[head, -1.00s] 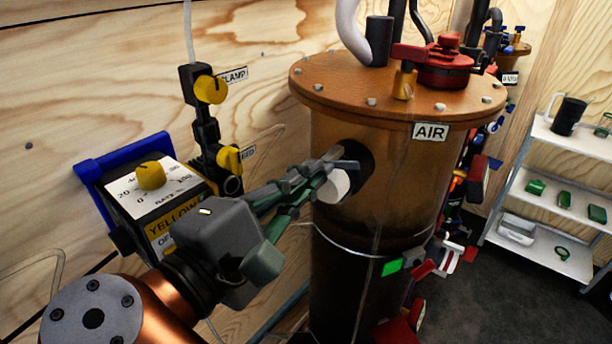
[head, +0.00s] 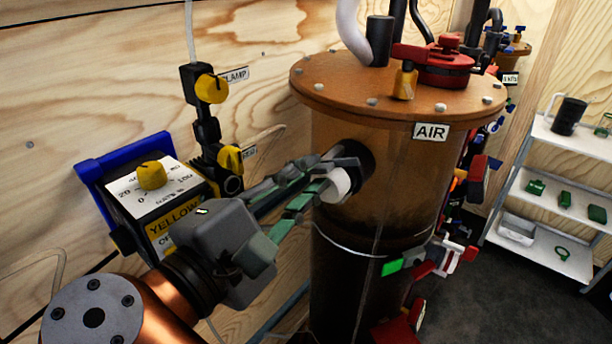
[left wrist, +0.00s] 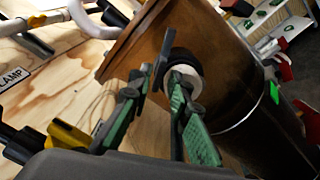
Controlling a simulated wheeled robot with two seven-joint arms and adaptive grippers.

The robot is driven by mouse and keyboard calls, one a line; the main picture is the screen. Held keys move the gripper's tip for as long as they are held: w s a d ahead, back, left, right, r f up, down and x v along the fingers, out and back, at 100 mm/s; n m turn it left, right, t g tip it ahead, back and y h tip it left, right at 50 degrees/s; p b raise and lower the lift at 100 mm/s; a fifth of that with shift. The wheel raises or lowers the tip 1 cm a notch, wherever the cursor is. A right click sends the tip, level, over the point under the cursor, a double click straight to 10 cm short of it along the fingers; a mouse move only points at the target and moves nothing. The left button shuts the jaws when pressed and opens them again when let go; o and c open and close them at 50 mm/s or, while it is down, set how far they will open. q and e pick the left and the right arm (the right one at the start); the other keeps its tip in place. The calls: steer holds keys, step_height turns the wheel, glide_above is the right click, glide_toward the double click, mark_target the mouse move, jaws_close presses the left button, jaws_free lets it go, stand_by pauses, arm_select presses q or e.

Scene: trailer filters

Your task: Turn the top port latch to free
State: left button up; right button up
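The amber filter vessel (head: 395,170) marked AIR has a dark round port (head: 362,160) high on its side wall. A white round plug or knob (head: 337,185) sticks out of the port, and a grey latch bar (head: 346,162) lies across it. In the left wrist view the port's white face (left wrist: 192,72) and the grey bar (left wrist: 164,58) show just beyond the fingertips. My left gripper (head: 328,176) is open at the port, its green-padded fingers apart. In the left wrist view the gripper's tips (left wrist: 160,85) straddle the bar's near end; contact cannot be told. My right gripper is out of view.
A yellow-knobbed control box (head: 152,185) and yellow valves (head: 211,89) are on the plywood wall at left, close to my arm. A red fitting (head: 432,65) and hoses stand on the vessel lid. White shelves (head: 560,145) are at right.

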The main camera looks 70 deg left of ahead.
arm_select(q)
steer(key=shift+o, duration=0.5)
steer(key=shift+v, duration=0.85)
steer(key=v, duration=0.5)
steer(key=shift+s+d, duration=0.3)
steer(key=shift+x, duration=3.8)
